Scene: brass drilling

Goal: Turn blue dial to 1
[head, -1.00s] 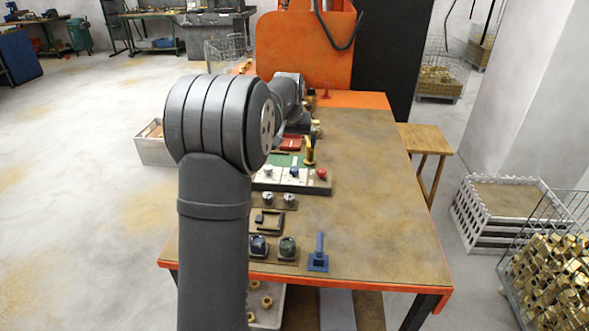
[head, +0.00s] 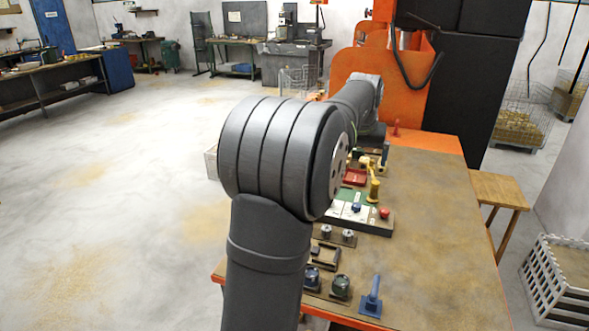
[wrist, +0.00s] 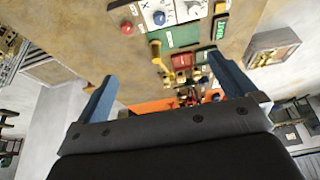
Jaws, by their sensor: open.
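The blue dial (head: 356,208) is a small knob on a white plate of the control panel on the workbench in the head view. In the wrist view the blue dial (wrist: 159,17) shows near the top edge, between a red button (wrist: 127,27) and another dial (wrist: 189,5). The markings on its plate are too small to read. My gripper (wrist: 162,67) is open and empty, its two blue fingers wide apart. The dial lies beyond the fingertips, not between them. In the head view the fingers are hidden behind my arm.
The panel's red button (head: 385,213) is right of the dial. The bench's right side (head: 440,240) is clear.

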